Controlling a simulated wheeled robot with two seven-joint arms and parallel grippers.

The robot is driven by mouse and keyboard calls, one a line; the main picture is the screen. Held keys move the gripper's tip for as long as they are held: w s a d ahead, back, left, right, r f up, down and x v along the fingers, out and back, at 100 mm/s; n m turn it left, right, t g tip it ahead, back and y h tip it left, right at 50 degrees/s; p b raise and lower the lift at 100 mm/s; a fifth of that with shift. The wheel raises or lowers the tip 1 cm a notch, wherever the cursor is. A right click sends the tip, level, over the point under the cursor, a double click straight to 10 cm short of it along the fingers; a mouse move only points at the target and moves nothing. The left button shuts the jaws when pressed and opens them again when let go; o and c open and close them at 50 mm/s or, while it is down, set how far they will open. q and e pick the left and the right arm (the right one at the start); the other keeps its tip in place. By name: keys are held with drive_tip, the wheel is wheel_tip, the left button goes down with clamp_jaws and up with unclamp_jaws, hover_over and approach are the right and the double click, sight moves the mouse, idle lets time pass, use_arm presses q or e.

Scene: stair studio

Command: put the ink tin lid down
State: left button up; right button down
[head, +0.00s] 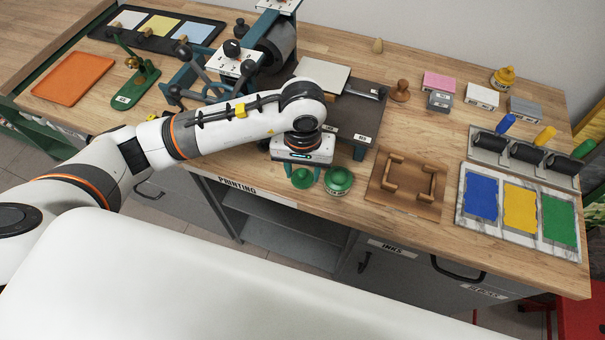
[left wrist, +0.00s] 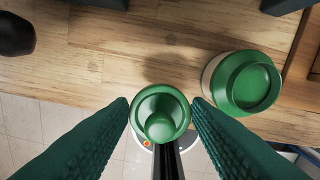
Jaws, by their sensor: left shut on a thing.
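The ink tin lid (left wrist: 160,113) is round and green with a knob on top. It sits between the two fingertips of my left gripper (left wrist: 161,112), which is shut on it. In the head view the lid (head: 302,178) is below my left gripper (head: 303,168), by the front edge of the bench. The ink tin (left wrist: 248,83), pale-sided with a green rim, stands on the bench just right of the lid, apart from it; it also shows in the head view (head: 338,180). Whether the lid touches the wood is hard to tell. My right gripper is not in view.
A brown wooden holder (head: 407,184) stands right of the tin. The ink slab (head: 519,211) with blue, yellow and green patches lies further right, below several rollers. The press (head: 258,55) stands behind my left arm. A bare strip of bench (head: 237,164) lies left of the lid.

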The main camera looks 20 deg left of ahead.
sight(303, 174)
use_arm(q)
wheel_tip(303, 174, down, 4)
drive_tip(key=shift+r+p, duration=0.1)
drive_tip(key=shift+p, duration=0.25)
drive_tip(key=shift+f, duration=0.2)
drive_tip(key=o, duration=0.7)
drive_tip(key=shift+c, duration=0.2)
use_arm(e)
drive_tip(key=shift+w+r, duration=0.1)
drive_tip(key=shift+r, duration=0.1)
use_arm(q)
drive_tip(key=shift+r, duration=0.15)
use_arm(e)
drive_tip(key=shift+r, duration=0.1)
use_arm(q)
drive_tip(key=shift+r, duration=0.2)
wheel_tip(303, 174, up, 11)
drive_tip(key=b, duration=0.2)
drive_tip(key=shift+f+b, duration=0.2)
drive_tip(key=shift+b, duration=0.2)
drive_tip(key=shift+r, duration=0.6)
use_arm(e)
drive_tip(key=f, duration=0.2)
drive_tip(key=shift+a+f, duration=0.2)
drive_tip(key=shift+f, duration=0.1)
